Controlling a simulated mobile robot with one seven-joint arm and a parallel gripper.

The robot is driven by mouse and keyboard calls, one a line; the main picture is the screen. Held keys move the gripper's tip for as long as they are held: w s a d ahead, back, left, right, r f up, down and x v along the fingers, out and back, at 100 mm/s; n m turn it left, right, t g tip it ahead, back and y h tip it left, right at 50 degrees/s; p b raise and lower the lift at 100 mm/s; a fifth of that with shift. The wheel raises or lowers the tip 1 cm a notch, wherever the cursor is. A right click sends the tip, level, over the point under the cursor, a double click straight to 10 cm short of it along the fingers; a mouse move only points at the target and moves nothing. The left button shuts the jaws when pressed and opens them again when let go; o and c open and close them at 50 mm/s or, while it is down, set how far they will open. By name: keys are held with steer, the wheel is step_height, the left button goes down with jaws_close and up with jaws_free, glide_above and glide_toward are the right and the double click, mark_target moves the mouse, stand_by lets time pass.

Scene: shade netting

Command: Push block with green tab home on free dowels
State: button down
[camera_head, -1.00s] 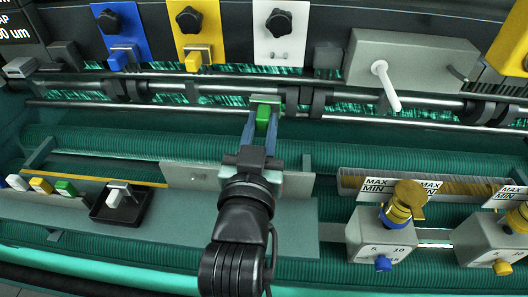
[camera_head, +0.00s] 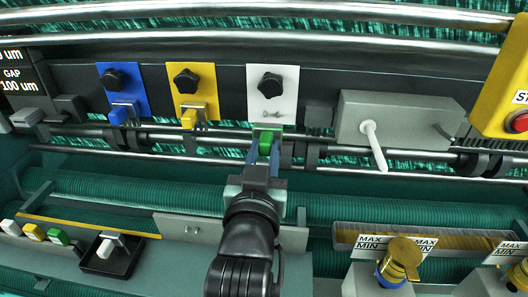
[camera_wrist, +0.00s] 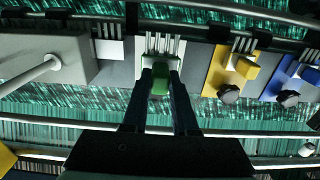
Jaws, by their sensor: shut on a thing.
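The block's green tab (camera_head: 266,147) is between the fingertips of my gripper (camera_head: 265,152), which is shut on it. The tab also shows in the wrist view (camera_wrist: 160,84) between the two dark fingers (camera_wrist: 162,92). The block is just below the lower edge of the white plate (camera_head: 287,88) in the head view. Small dowels (camera_head: 270,114) show on that plate, below its black knob (camera_head: 271,84). I cannot tell the depth gap between block and dowels. A blue block (camera_head: 119,116) and a yellow block (camera_head: 189,119) sit on the neighbouring plates.
Metal rods run across behind and below the block. A grey box with a white lever (camera_head: 373,145) stands to the right of the white plate. A black tray (camera_head: 99,262) holds a white-tabbed block at lower left. A brass-topped valve (camera_head: 400,258) stands at lower right.

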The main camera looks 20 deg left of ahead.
mark_target(269, 130)
steer(key=shift+x, duration=2)
steer(key=shift+b+x, duration=0.3)
steer(key=shift+x, duration=0.75)
stand_by(0.6)
steer(key=shift+w, duration=0.25)
steer(key=c, duration=0.6)
jaws_free()
